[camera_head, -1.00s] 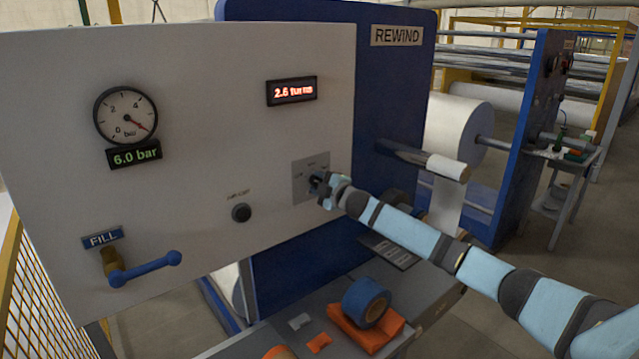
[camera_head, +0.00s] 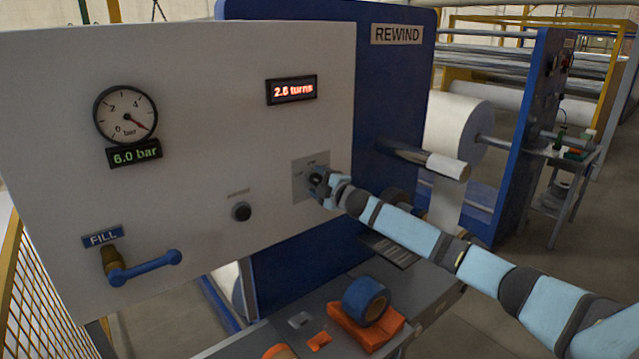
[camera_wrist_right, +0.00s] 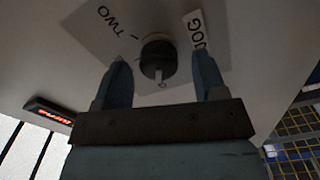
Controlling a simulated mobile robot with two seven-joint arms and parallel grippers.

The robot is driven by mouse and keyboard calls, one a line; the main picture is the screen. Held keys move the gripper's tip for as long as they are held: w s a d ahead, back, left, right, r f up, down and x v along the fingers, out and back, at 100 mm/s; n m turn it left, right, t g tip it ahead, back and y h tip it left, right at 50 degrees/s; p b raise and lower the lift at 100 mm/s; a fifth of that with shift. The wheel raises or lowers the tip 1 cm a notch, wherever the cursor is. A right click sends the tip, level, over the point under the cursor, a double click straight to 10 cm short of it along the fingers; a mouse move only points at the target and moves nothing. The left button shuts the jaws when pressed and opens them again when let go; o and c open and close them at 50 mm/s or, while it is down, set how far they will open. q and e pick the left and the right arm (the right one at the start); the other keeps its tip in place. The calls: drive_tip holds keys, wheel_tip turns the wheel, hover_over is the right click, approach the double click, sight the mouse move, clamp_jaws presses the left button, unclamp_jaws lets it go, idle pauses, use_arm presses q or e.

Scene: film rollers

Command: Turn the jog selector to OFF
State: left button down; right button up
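The jog selector is a dark round knob (camera_wrist_right: 158,58) on a grey plate (camera_wrist_right: 95,40) in the right wrist view. The plate reads TWO on the left and JOG (camera_wrist_right: 197,32) on the right; no OFF mark is readable. A small pale mark sits at the knob's near edge. My right gripper (camera_wrist_right: 160,56) is open, one finger on each side of the knob, with visible gaps. In the head view, the right gripper (camera_head: 324,187) is at the selector plate (camera_head: 299,180) and partly covers it. My left gripper is not in view.
The white panel carries a gauge (camera_head: 125,114), a 6.0 bar display (camera_head: 135,153), a 2.6 turns display (camera_head: 292,89), a black button (camera_head: 241,212) and a blue FILL lever (camera_head: 145,268). Below, a blue tape roll (camera_head: 366,300) lies on an orange pad.

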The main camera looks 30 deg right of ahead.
drive_tip(key=s+d+b, duration=0.1)
drive_tip(key=s+b, duration=0.2)
drive_tip(key=s, duration=1)
drive_tip(key=shift+s+b, duration=0.4)
drive_tip(key=shift+f, duration=0.1)
drive_tip(key=s+a+f+m+g+y, duration=0.1)
drive_tip(key=s+a+f+m+g, duration=0.15)
drive_tip(key=s+a+f, duration=0.6)
drive_tip(key=s+a+f+m+g+p, duration=0.1)
drive_tip(key=s+a+f+m, duration=0.35)
drive_tip(key=f, duration=0.65)
drive_tip(key=s+a+f+m+g+y, duration=0.1)
drive_tip(key=s+a+f+g, duration=0.1)
drive_tip(key=s+a+f, duration=0.65)
drive_tip(key=s+a+f+m, duration=0.2)
drive_tip(key=s+a+f, duration=0.1)
drive_tip(key=s, duration=0.3)
drive_tip(key=s+a+f+m+g, duration=0.1)
drive_tip(key=s+a+f+m, duration=0.1)
drive_tip(key=s+a+f, duration=0.2)
drive_tip(key=s+a, duration=0.2)
drive_tip(key=shift+s+a+f+m+p, duration=0.25)
drive_tip(key=shift+s+f+m+p, duration=0.05)
drive_tip(key=shift+s+p, duration=0.05)
drive_tip(key=shift+g, duration=0.25)
